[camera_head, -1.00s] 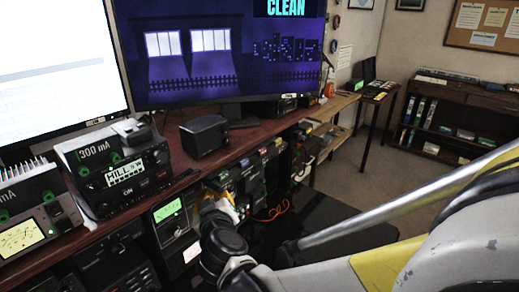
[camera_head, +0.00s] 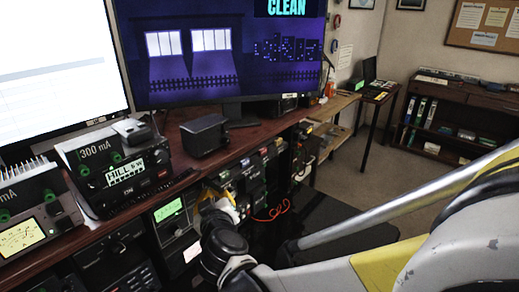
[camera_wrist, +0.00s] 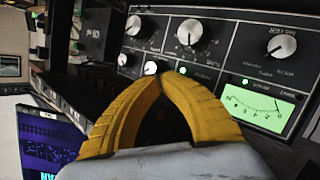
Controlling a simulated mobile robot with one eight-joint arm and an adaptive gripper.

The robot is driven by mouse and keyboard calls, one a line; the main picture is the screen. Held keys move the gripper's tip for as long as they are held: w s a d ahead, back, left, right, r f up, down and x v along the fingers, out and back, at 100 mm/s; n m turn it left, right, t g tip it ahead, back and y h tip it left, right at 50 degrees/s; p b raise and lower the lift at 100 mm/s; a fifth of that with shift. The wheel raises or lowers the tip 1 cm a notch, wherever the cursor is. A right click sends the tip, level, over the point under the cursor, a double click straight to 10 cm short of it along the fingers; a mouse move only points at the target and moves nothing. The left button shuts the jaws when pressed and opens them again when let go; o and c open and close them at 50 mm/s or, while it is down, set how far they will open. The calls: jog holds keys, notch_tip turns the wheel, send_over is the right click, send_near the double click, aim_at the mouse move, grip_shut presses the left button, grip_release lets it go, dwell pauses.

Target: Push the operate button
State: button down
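The black tuner panel (camera_wrist: 225,60) fills much of the wrist view, tilted, with large round knobs and a green-lit meter (camera_wrist: 262,107). A small pale round button (camera_wrist: 150,68) and a small green-lit button (camera_wrist: 182,70) lie just beyond my fingertips. Their lettering is too small to read, so I cannot tell which is the operate button. My gripper (camera_wrist: 158,80) has its yellow fingers brought together at the tips, with nothing seen between them. Contact with the panel cannot be made out. In the head view my gripper (camera_head: 213,198) is beside the green-lit tuner meter (camera_head: 168,210), below the desk edge.
A wooden desk (camera_head: 215,165) runs above the equipment, carrying a black box (camera_head: 204,136), a radio (camera_head: 125,175) and monitors. More equipment (camera_head: 250,170) stands under it to the right of my gripper. Open floor (camera_head: 345,180) lies to the right.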

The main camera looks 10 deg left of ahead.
jog(key=shift+a, duration=0.1)
jog(key=shift+w+a, duration=0.2)
jog(key=shift+a, duration=0.1)
jog(key=shift+w+a+r, duration=0.2)
jog(key=shift+w+a, duration=0.05)
jog(key=shift+a, duration=0.35)
dwell(1.1)
jog(key=shift+s+d, duration=0.1)
jog(key=shift+d, duration=0.15)
jog(key=shift+s+d, duration=0.15)
jog(key=shift+d, duration=0.15)
jog(key=s+d, duration=0.1)
jog(key=d, duration=0.2)
jog(key=s+d, duration=0.1)
jog(key=shift+s+d+f, duration=0.1)
jog(key=shift+s+d, duration=0.2)
jog(key=shift+d, duration=0.1)
